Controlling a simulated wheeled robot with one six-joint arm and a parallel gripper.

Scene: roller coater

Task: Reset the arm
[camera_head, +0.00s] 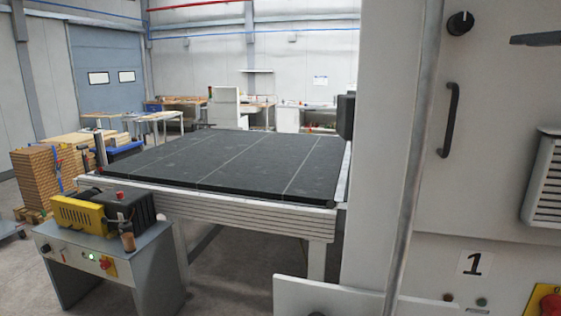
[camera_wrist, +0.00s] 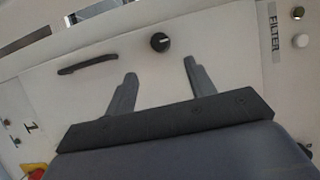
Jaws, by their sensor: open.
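My gripper (camera_wrist: 158,84) shows in the wrist view with its two dark fingers spread apart and nothing between them. It faces the light grey cabinet panel of the machine. Beyond the fingertips on the panel are a black knob (camera_wrist: 160,42) and a black bar handle (camera_wrist: 87,64). The head view also shows the knob (camera_head: 460,23) and the handle (camera_head: 449,120).
The cabinet (camera_head: 490,205) fills the right side, with a vent (camera_head: 545,185) and a red-and-yellow switch (camera_head: 550,304). A long dark conveyor table (camera_head: 225,165) stands left of it. A small control stand (camera_head: 110,262) and stacked boards (camera_head: 42,178) are at the left.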

